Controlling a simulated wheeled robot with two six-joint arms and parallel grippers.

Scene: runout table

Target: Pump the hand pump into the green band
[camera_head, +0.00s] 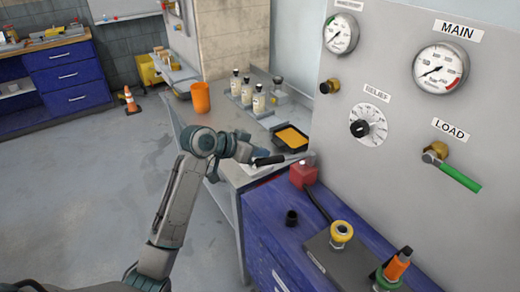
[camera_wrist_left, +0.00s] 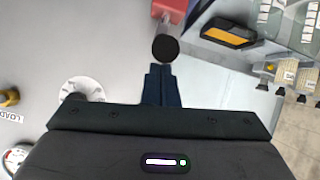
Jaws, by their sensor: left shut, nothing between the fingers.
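The hand pump is a red block (camera_head: 303,173) at the corner of the blue bench, with a lever ending in a black grip (camera_head: 268,160). In the left wrist view, the round black grip end (camera_wrist_left: 165,48) sits just beyond my fingertips, with a grey rod leading back to the red block (camera_wrist_left: 167,8). My left gripper (camera_wrist_left: 160,82) is shut and empty; I cannot tell if it touches the grip. It also shows in the head view (camera_head: 248,157), left of the grip. A gauge (camera_head: 343,33) with a green band is upper left on the panel. My right gripper is not in view.
The grey panel carries the MAIN gauge (camera_head: 440,66), the RELIEF dial (camera_head: 368,125) and the green LOAD handle (camera_head: 458,177). A black tray (camera_head: 291,150), bottles (camera_head: 246,92) and an orange cup (camera_head: 200,98) stand behind.

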